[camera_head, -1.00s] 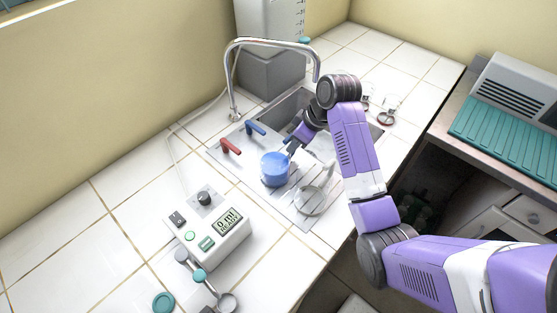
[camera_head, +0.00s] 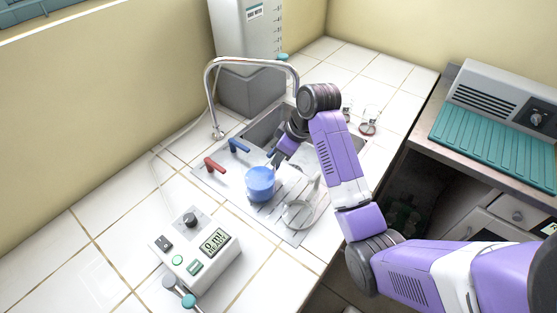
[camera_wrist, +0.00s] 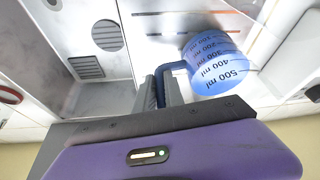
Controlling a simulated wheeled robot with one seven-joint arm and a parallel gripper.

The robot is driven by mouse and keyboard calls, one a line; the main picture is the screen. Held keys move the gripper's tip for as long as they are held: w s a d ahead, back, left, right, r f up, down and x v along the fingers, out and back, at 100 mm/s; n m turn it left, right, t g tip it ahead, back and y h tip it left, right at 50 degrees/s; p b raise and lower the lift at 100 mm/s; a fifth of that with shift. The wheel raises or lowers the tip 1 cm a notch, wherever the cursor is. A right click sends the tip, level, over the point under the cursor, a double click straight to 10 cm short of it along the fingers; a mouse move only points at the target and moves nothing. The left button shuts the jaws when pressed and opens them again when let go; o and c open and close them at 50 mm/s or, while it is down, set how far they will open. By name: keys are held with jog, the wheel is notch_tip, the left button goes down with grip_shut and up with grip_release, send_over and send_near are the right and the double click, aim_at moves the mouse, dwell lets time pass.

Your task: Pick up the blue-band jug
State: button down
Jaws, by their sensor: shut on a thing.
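The blue-band jug (camera_head: 260,184) is a small vessel with a blue body, on or just above the ribbed drainboard in front of the sink. In the wrist view its blue wall (camera_wrist: 222,68) carries ml marks up to 500, and its dark blue handle (camera_wrist: 168,68) reaches between the fingers. My gripper (camera_head: 277,160) comes from the sink side and is shut on that handle. The gripper also shows in the wrist view (camera_wrist: 165,92). I cannot tell whether the jug's base touches the drainboard.
A clear jug (camera_head: 302,212) stands close beside it on the drainboard (camera_head: 295,237). Red and blue tap levers (camera_head: 214,165) and an arched faucet (camera_head: 250,62) are near. A pump box with a display (camera_head: 195,256) stands in front. Red-marked glassware (camera_head: 369,121) sits beyond the sink.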

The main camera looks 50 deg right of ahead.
notch_tip(320, 180, up, 8)
jog(key=shift+w+d+f, duration=0.1)
jog(key=shift+f, duration=0.15)
notch_tip(320, 180, up, 11)
jog(key=p, duration=0.7)
